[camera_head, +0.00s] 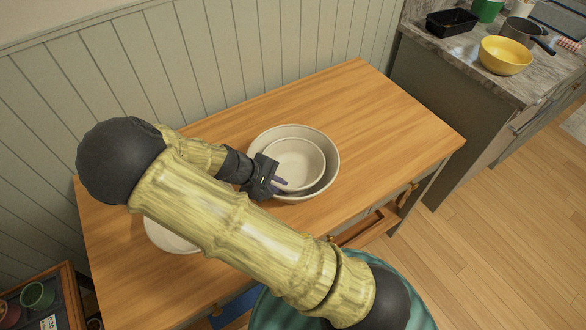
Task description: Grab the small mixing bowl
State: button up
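A small white mixing bowl (300,158) sits inside a larger white bowl (326,184) on the wooden table. My gripper (281,184) is at the lower left of the bowls, with its purple fingertips over the small bowl's near-left rim area. I cannot tell whether the fingers touch the rim or whether they are open or shut. My arm and gripper hide part of the left side of both bowls.
Another white dish (168,238) on the table is partly hidden behind my arm. The wooden table (390,120) is clear right of the bowls. A drawer (366,229) stands open at its front. A counter at the upper right holds a yellow bowl (504,56) and a pot (519,31).

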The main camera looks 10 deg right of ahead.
jog(key=shift+s+f, duration=0.1)
grip_shut()
dwell(1.2)
